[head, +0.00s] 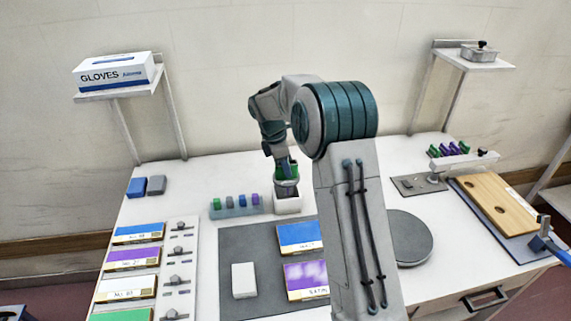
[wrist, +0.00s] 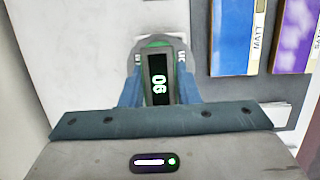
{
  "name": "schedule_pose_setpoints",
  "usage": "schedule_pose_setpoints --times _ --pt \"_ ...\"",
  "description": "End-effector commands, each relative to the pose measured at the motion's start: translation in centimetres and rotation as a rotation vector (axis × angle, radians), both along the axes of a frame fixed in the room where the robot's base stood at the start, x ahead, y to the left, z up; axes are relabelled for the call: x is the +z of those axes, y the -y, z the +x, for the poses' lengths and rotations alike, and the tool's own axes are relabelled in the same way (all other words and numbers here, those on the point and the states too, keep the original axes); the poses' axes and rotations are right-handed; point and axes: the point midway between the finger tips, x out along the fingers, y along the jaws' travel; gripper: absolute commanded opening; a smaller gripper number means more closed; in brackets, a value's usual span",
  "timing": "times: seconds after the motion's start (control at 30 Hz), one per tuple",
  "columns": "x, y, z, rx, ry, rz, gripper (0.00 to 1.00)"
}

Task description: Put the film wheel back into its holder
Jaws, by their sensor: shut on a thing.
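My gripper (head: 284,168) points down over the back middle of the table. Its two blue fingers (wrist: 158,92) are shut on the film wheel (wrist: 158,75), which has a green rim and a dark band with light figures on it. In the head view the wheel (head: 287,187) shows as a grey and green piece under the gripper, right at the top of a small white holder (head: 288,205). The holder's white edge (wrist: 150,38) shows just behind the wheel in the wrist view. I cannot tell how deep the wheel sits in it, as the gripper and wheel hide the opening.
A rack of small coloured blocks (head: 236,211) stands close left of the holder. A grey mat (head: 253,248) with coloured panels lies in front. A dark round disc (head: 410,238) and a wooden board (head: 497,208) lie to the right. Shelves hang on the wall.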

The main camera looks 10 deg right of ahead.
Motion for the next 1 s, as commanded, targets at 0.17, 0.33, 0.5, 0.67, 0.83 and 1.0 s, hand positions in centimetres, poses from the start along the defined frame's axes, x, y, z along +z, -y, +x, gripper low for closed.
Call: schedule_pose_setpoints --times 0.17,0.33,0.5,0.67,0.83,1.0 --pt "-0.6 0.0 0.0 0.000 0.000 0.000 0.00" --pt "-1.1 0.0 0.0 0.000 0.000 0.000 0.00" --pt "-1.6 0.0 0.0 0.000 -0.001 0.000 0.00" --pt "-2.1 0.0 0.0 0.000 0.000 0.000 0.00" --pt "-2.7 0.0 0.0 0.000 0.000 0.000 0.00" --pt "-3.2 0.0 0.0 0.000 0.000 0.000 0.00"
